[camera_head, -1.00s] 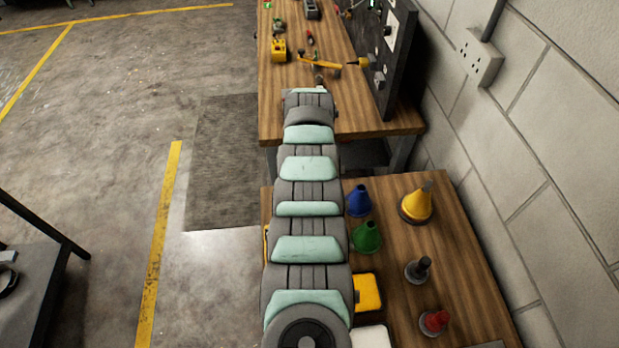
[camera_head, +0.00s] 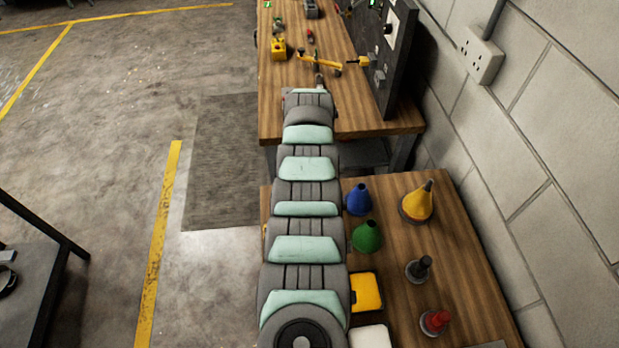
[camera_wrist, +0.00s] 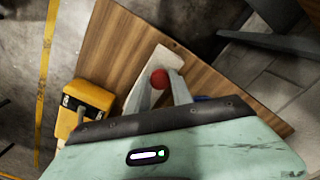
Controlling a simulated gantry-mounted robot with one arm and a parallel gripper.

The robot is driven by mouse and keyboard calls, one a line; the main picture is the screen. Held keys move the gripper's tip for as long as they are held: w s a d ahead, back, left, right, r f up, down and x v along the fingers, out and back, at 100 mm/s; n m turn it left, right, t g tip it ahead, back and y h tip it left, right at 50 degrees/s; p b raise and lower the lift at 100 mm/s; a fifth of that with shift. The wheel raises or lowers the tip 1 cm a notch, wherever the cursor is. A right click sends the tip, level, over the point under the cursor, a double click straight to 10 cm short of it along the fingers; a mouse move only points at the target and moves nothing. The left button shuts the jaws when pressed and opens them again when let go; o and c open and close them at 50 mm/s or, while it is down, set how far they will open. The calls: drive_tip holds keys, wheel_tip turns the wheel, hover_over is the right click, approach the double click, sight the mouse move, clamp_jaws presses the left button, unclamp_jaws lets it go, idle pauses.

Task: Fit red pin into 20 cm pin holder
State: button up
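In the wrist view, a small round red head, which I take to be the red pin (camera_wrist: 159,79), sits between the tips of my gripper (camera_wrist: 160,88). The two grey fingers lean in towards it and seem closed on it. The pin's lower part is hidden. In the head view, my arm reaches over the near end of the far workbench, and my gripper (camera_head: 319,79) is small there, with the pin not clear. A yellow block (camera_head: 279,49) stands on that bench to the left. I cannot tell which thing is the 20 cm pin holder.
A yellow lever-like part (camera_head: 320,63) lies just beyond my gripper, with a dark upright panel (camera_head: 392,60) to the right. The wall closes the right side.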

clamp_jaws()
drive_tip(key=shift+r+p, duration=0.6)
drive_tip(key=shift+r, duration=0.05)
drive_tip(key=shift+r+p, duration=1.95)
drive_tip(key=shift+r, duration=0.4)
drive_tip(key=shift+w+a+r+n, duration=0.1)
drive_tip(key=shift+w+r+n, duration=0.1)
drive_tip(key=shift+r+n, duration=0.4)
drive_tip(key=r+n, duration=0.2)
drive_tip(key=n, duration=0.1)
drive_tip(key=shift+w+a+r+n, duration=0.1)
drive_tip(key=shift+a+r+n, duration=0.15)
drive_tip(key=shift+a+n, duration=0.1)
drive_tip(key=shift+a+r+n, duration=0.15)
drive_tip(key=shift+r+n, duration=0.3)
drive_tip(key=shift+r, duration=0.05)
